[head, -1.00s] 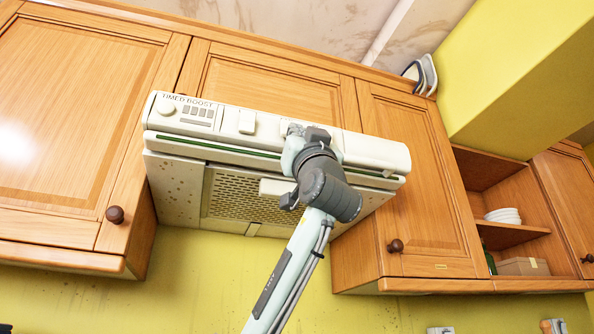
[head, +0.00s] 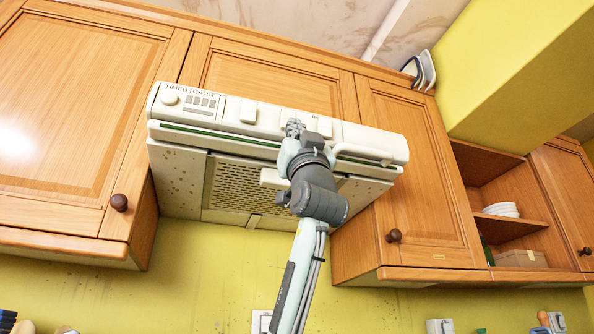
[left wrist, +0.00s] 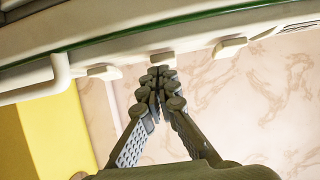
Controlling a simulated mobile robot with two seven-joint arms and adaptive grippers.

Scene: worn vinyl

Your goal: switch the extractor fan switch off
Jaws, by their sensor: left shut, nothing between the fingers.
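The cream extractor hood (head: 185,180) hangs between wooden cabinets in the head view. Its front panel has a round knob, small buttons marked "TIMED BOOST" and a pale rocker switch (head: 248,111). My left gripper (head: 294,127) is in front of the panel, right of that switch, and hides part of it. In the left wrist view, the gripper (left wrist: 160,77) is shut and empty. Its tips are close to the middle switch (left wrist: 162,58) of three, between a left switch (left wrist: 103,72) and a right switch (left wrist: 230,46). Contact and switch labels cannot be made out. My right gripper is not in view.
A rail handle (head: 365,156) runs along the hood's front edge, right of my gripper. Cabinet doors flank the hood. An open shelf with white bowls (head: 502,210) is at right. Wall sockets (head: 440,326) show at the bottom.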

